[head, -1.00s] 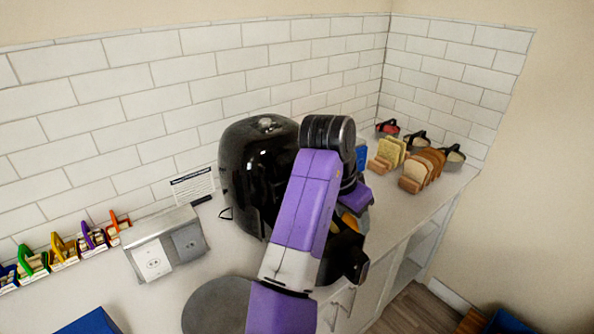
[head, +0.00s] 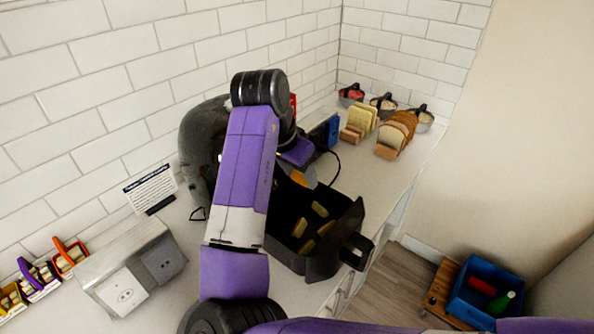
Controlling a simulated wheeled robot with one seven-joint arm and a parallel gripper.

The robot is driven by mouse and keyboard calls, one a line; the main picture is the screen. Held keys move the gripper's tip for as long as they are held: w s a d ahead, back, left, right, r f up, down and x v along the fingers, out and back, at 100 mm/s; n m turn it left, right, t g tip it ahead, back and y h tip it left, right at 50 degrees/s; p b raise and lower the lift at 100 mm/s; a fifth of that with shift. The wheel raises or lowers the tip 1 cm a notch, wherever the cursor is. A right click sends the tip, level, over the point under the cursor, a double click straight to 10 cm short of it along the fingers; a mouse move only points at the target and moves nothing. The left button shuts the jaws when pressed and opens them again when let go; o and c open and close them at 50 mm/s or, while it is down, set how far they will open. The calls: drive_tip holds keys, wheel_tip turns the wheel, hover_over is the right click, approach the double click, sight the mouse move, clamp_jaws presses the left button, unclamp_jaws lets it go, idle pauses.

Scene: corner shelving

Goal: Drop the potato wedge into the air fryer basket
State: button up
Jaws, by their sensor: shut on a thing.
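The black air fryer basket (head: 335,235) is pulled out from the dark air fryer (head: 197,155), with its handle toward the counter's front edge. Several yellow potato wedges (head: 320,209) lie on the basket's dark floor. My gripper (head: 302,179) hangs from my purple arm, above the back part of the basket. It is shut on a potato wedge. An orange-yellow patch shows at its end, but I cannot tell finger from wedge there. My arm hides most of the air fryer's front and the basket's left side.
Bread slices (head: 397,134) in racks and several small metal containers (head: 383,104) stand at the back right corner. A grey socket box (head: 130,270) and a sign card (head: 151,190) are at left. A blue bin (head: 485,290) stands low at right. The tiled wall closes the back.

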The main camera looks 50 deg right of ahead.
wheel_tip(320, 180, down, 5)
drive_tip(key=b, duration=0.3)
drive_tip(key=shift+r+b, duration=0.1)
drive_tip(key=shift+b, duration=0.2)
drive_tip(key=o, duration=1.4)
drive_tip(key=shift+r, duration=0.15)
drive_tip(key=b+v, duration=0.1)
drive_tip(key=v, duration=0.6)
drive_tip(key=shift+a+r, duration=0.2)
drive_tip(key=shift+r, duration=0.15)
drive_tip(key=shift+s+f, duration=0.1)
drive_tip(key=shift+s, duration=0.05)
